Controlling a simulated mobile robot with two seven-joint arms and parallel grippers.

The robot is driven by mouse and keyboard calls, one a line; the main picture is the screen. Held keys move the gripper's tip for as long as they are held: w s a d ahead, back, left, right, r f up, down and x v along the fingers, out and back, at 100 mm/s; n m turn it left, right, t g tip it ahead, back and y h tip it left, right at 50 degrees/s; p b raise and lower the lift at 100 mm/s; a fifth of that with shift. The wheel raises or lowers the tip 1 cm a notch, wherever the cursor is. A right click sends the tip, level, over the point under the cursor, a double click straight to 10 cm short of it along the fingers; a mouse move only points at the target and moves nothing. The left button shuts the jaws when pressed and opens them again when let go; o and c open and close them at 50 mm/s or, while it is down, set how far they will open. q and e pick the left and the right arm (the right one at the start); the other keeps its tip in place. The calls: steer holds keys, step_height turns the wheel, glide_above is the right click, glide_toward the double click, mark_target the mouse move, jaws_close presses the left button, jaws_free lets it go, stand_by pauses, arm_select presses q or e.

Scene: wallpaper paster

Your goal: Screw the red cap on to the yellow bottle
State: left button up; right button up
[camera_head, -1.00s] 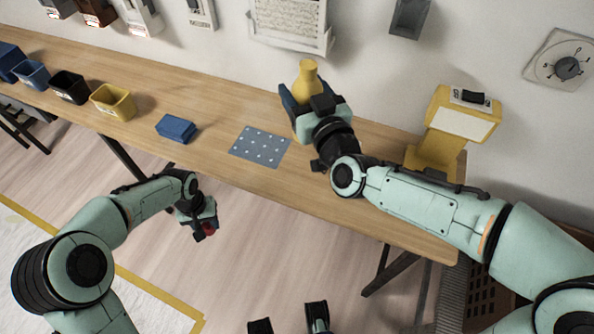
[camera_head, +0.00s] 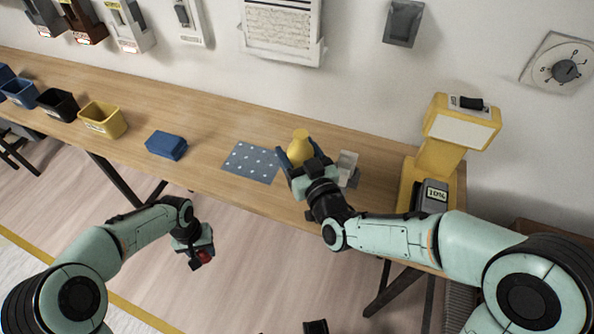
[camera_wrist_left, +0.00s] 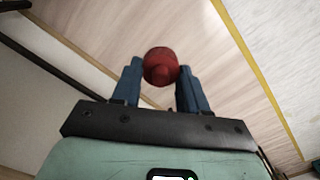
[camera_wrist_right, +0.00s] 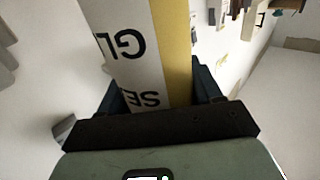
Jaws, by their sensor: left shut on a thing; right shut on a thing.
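The yellow bottle (camera_head: 299,146) is in my right gripper (camera_head: 296,163), over the table just right of the dotted blue mat. In the right wrist view the bottle (camera_wrist_right: 177,50) fills the space between the fingers, with a white label bearing black letters. My right gripper is shut on it. The red cap (camera_wrist_left: 160,66) is held between the blue fingertips of my left gripper (camera_wrist_left: 160,75). In the head view the cap (camera_head: 203,256) is below and in front of the table's front edge, well apart from the bottle.
The dotted mat (camera_head: 251,162) and a blue block (camera_head: 166,145) lie on the wooden table (camera_head: 215,115). Yellow (camera_head: 103,120), black and blue bins stand at left. A yellow machine (camera_head: 440,150) stands at right. A small clear-and-grey object (camera_head: 347,166) sits behind my right gripper.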

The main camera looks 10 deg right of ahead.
arm_select(q)
steer(key=shift+f, duration=0.2)
arm_select(e)
steer(key=shift+f, duration=0.7)
arm_select(q)
steer(key=shift+f+b, duration=0.6)
arm_select(e)
steer(key=shift+f, duration=2.15)
arm_select(q)
steer(key=shift+f, duration=0.1)
arm_select(e)
steer(key=shift+f, duration=0.1)
arm_select(q)
steer(key=shift+f, duration=0.2)
arm_select(e)
steer(key=shift+f, duration=0.1)
arm_select(q)
steer(key=shift+r, duration=0.1)
arm_select(e)
steer(key=o, duration=1.5)
steer(key=shift+o, duration=0.2)
arm_select(q)
steer(key=shift+r, duration=0.1)
